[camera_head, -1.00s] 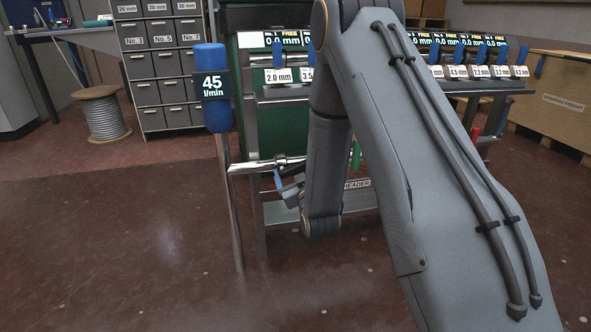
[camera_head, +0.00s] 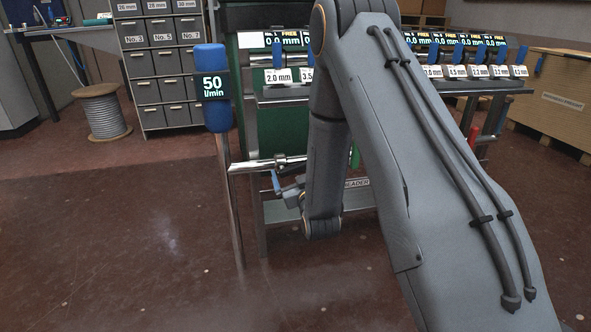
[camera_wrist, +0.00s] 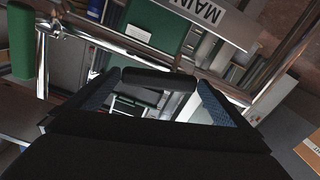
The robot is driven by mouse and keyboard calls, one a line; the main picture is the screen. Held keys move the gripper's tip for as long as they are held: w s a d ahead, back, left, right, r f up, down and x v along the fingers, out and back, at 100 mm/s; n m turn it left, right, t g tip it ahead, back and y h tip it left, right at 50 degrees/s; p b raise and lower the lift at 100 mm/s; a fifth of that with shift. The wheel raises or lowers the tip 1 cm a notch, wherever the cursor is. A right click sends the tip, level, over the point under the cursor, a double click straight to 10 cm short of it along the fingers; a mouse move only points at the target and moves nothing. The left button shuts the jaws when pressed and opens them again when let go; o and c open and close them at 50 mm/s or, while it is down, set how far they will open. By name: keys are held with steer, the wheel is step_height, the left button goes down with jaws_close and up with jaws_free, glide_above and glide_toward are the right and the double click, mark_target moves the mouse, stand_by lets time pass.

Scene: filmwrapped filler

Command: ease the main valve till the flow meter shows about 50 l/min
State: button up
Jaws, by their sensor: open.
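The flow meter (camera_head: 211,88) is a blue capsule on a thin steel post, left of my arm in the head view. Its dark display reads 50 l/min. In the wrist view a white plate lettered "MAIN" (camera_wrist: 208,14) is partly cut off at the top. A dark bar (camera_wrist: 160,79) crosses between my fingertips; I cannot tell if it is the main valve's handle or if they touch it. My gripper (camera_wrist: 160,92) is open, with blue patterned pads. In the head view my gripper (camera_head: 289,190) is small and partly hidden by my arm, below a steel pipe (camera_head: 268,164).
The green-and-steel machine (camera_head: 246,130) stands behind my arm, with displays and millimetre labels along its front. A grey drawer cabinet (camera_head: 160,65) and a wire spool (camera_head: 103,112) stand at the back left. A wooden crate (camera_head: 553,105) is at the right. The front left floor is clear.

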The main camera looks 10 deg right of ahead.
steer(key=s+p, duration=0.2)
steer(key=s, duration=0.5)
steer(key=shift+s, duration=0.2)
steer(key=shift+a, duration=0.1)
